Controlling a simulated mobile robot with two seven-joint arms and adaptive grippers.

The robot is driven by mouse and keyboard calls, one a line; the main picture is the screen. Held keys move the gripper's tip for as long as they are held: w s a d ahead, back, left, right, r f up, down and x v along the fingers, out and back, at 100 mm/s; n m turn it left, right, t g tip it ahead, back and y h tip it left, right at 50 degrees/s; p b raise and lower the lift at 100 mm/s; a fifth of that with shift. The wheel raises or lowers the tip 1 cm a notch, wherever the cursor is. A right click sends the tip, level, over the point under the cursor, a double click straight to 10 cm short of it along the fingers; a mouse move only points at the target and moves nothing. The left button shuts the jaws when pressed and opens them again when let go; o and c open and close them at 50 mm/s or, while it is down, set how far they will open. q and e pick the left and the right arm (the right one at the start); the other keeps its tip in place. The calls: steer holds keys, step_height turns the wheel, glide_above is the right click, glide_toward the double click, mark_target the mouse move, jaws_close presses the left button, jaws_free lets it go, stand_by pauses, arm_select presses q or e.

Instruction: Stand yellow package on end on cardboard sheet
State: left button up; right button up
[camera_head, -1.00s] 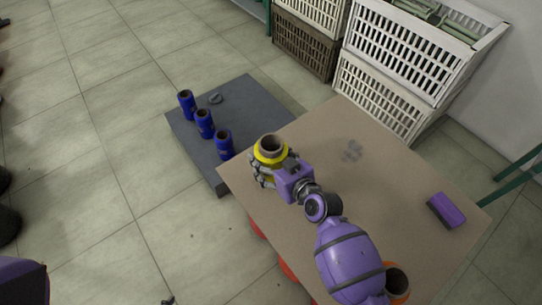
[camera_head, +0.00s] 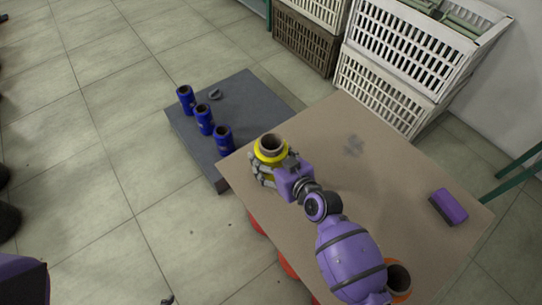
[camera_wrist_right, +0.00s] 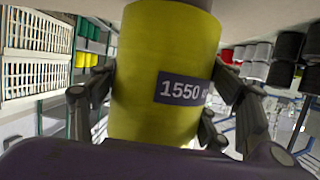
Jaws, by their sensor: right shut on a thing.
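The yellow package (camera_head: 269,150), a spool with a hollow core, stands upright at the far left corner of the cardboard sheet (camera_head: 400,185). My right gripper (camera_head: 264,168) is shut around it from the near side. In the right wrist view the yellow package (camera_wrist_right: 165,75) fills the middle, with a dark label reading 1550, and the fingers of my right gripper (camera_wrist_right: 165,110) lie on both sides of it. Whether its lower end touches the sheet is hidden. My left gripper does not show clearly; only a purple part of my left arm is at the bottom left.
Several blue spools (camera_head: 205,120) stand on a dark grey slab (camera_head: 245,95) left of the sheet. An orange spool (camera_head: 398,281) is at the near edge, partly behind my arm. A purple block (camera_head: 449,206) lies at the right. White crates (camera_head: 405,60) stand behind. The sheet's middle is clear.

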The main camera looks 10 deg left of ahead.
steer(key=o, duration=1.4)
steer(key=shift+c, duration=0.2)
steer(key=shift+o, duration=0.6)
step_height(320, 180, up, 10)
steer(key=shift+r, duration=0.1)
